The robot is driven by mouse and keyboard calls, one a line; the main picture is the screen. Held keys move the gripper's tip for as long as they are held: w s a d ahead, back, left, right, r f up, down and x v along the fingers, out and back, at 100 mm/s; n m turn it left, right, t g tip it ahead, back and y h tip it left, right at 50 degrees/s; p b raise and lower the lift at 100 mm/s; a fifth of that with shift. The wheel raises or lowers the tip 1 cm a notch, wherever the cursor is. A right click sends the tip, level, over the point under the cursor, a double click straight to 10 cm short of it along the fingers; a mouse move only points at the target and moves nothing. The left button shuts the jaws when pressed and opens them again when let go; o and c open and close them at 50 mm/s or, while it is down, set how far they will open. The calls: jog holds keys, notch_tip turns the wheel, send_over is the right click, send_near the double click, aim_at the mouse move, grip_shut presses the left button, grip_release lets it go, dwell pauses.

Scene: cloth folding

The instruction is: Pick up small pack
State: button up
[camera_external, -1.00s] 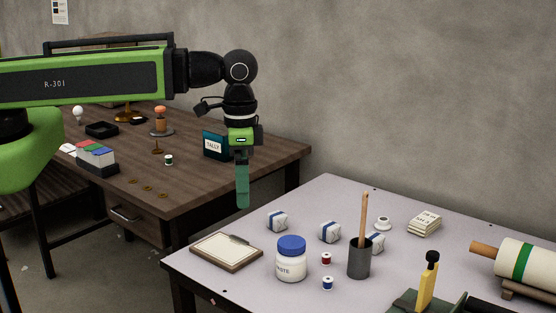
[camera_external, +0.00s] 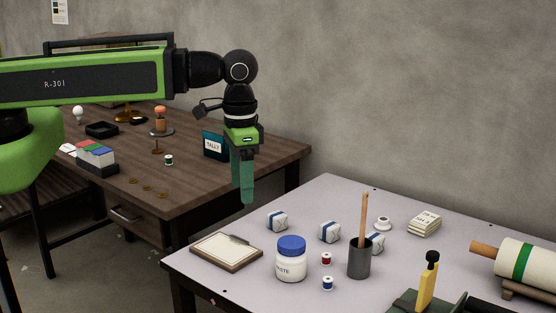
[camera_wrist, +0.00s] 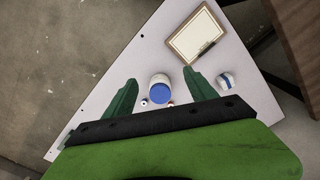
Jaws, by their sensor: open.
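Several small white packs with blue bands lie on the pale table (camera_external: 215,288). One pack (camera_external: 277,221) is at the left behind the clipboard, another pack (camera_external: 329,232) is to its right, and a third pack (camera_external: 376,243) is partly hidden behind the dark cup. In the wrist view one pack (camera_wrist: 226,81) shows just right of the right finger. My gripper (camera_external: 244,198) hangs in the air with its fingers pointing down, above and left of the packs. In the wrist view my gripper (camera_wrist: 160,80) has its two green fingers apart, with nothing held between them.
On the pale table are a clipboard (camera_external: 226,251), a paste jar (camera_external: 291,260), a dark cup (camera_external: 359,260) with a wooden stick, two thread spools, a card stack (camera_external: 424,224) and a roll (camera_external: 528,262). A wooden desk (camera_external: 210,185) with small items stands behind left.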

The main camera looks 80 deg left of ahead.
jog(key=w+a+n, duration=0.2)
jog(key=w+n, duration=0.3)
jog(key=n, duration=0.6)
jog(key=n+b, duration=0.4)
jog(key=n, duration=0.7)
send_over(277, 214)
notch_tip(277, 214, down, 3)
jog(key=f+b, duration=0.8)
jog(key=w+f+b, duration=0.1)
jog(key=f+b, duration=0.3)
jog(key=f, duration=0.1)
jog(key=shift+a, duration=0.15)
jog(key=shift+r, duration=0.1)
jog(key=f+b, duration=0.3)
jog(key=s+f+b, duration=0.1)
jog(key=f+b, duration=0.1)
jog(key=shift+f, duration=0.2)
jog(key=shift+r, duration=0.2)
grip_shut()
